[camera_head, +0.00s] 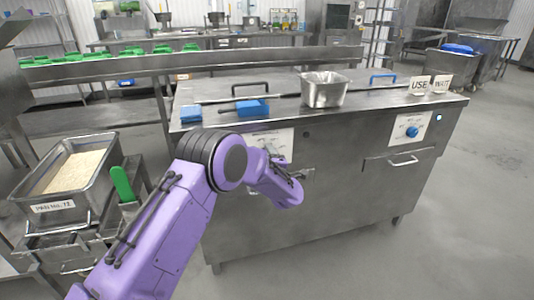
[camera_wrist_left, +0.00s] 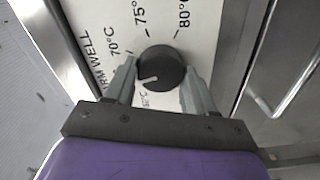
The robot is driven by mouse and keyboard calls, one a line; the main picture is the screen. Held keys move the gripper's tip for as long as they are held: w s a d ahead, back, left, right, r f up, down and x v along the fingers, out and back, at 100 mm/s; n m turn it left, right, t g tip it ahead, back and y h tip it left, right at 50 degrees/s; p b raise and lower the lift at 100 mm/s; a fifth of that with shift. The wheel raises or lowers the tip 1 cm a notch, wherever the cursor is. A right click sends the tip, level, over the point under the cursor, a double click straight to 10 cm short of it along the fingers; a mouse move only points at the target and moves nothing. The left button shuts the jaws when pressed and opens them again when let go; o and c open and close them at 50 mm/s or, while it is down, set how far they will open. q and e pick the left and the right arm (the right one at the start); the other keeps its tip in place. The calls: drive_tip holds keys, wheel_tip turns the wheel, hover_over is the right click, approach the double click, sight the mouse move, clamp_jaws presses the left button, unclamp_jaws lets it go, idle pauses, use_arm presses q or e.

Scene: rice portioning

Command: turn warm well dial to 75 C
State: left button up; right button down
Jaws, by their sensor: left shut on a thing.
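The warm well dial (camera_wrist_left: 160,68) is a round black knob with a white pointer line, on a white panel (camera_wrist_left: 98,20) in the left wrist view. The pointer is at the lower left of the knob, below the 70°C mark and away from the 75°C mark. A label below the knob is partly hidden. My left gripper (camera_wrist_left: 159,78) has a finger on either side of the knob and is shut on it. In the head view the panel (camera_head: 284,134) shows on the counter front, and my left wrist hides the knob. My right gripper is not in view.
The steel counter (camera_head: 340,185) carries a metal pan (camera_head: 324,90), blue items (camera_head: 253,108) and USE and WAIT cards. A second panel with a blue knob (camera_head: 412,131) is at right, above a drawer handle. A rice pan (camera_head: 45,208) and green-handled tool (camera_head: 122,184) are at left.

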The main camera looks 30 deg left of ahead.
use_arm(q)
drive_tip(key=shift+w+d+f+m+p, duration=0.1)
drive_tip(key=shift+m+p, duration=1.3)
drive_tip(key=shift+m, duration=3)
drive_tip(key=shift+d+m+p, duration=0.1)
drive_tip(key=shift+m+p, duration=1.3)
drive_tip(key=shift+m, duration=3)
drive_tip(key=o, duration=1)
drive_tip(key=shift+o, duration=0.2)
